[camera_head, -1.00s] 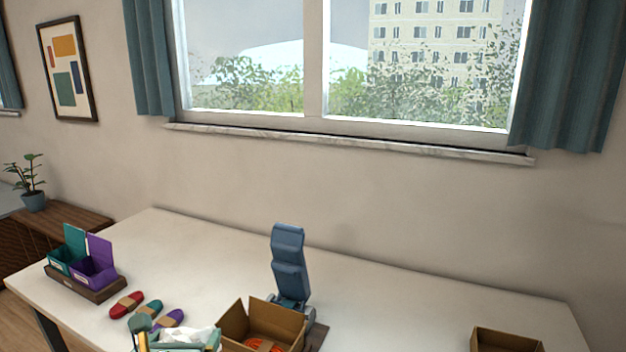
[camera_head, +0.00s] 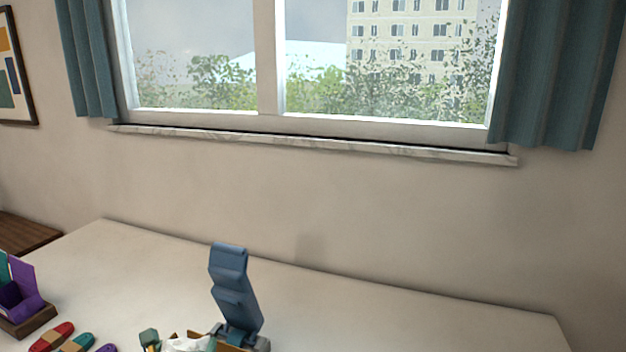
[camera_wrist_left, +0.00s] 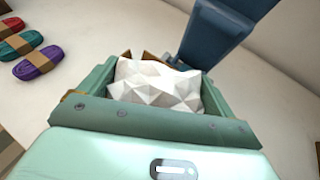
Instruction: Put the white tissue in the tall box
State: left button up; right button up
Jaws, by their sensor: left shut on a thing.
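The white tissue (camera_head: 187,344) is a crumpled, faceted lump at the bottom edge of the head view. In the left wrist view the tissue (camera_wrist_left: 155,84) sits between the two green fingers of my left gripper (camera_wrist_left: 153,76), which is shut on it. The left gripper (camera_head: 178,342) shows only in part in the head view. Brown cardboard flaps (camera_head: 232,348) show beside the tissue, and a flap (camera_wrist_left: 128,55) shows just behind it in the wrist view. The box below is mostly hidden, and I cannot tell whether the tissue is above or inside it. My right gripper is not in view.
A blue jointed stand (camera_head: 235,285) rises close behind the tissue. Red, teal and purple cord bundles (camera_head: 52,336) lie left. A wooden tray (camera_head: 30,322) with teal and purple boxes is at far left. The table's right side (camera_head: 430,325) is clear.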

pick_arm(q)
notch_tip(320, 180, down, 2)
jog(key=shift+f+b, duration=0.1)
jog(key=shift+b, duration=0.4)
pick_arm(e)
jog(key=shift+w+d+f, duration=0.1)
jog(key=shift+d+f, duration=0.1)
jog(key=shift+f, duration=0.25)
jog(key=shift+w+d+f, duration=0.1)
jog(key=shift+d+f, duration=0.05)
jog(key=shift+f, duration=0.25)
pick_arm(q)
jog(key=o, duration=0.7)
jog(key=shift+s, duration=0.1)
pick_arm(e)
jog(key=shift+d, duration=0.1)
pick_arm(q)
jog(key=shift+s+r, duration=0.1)
jog(key=shift+r, duration=0.1)
jog(key=p+v, duration=0.3)
jog(key=v, duration=1.3)
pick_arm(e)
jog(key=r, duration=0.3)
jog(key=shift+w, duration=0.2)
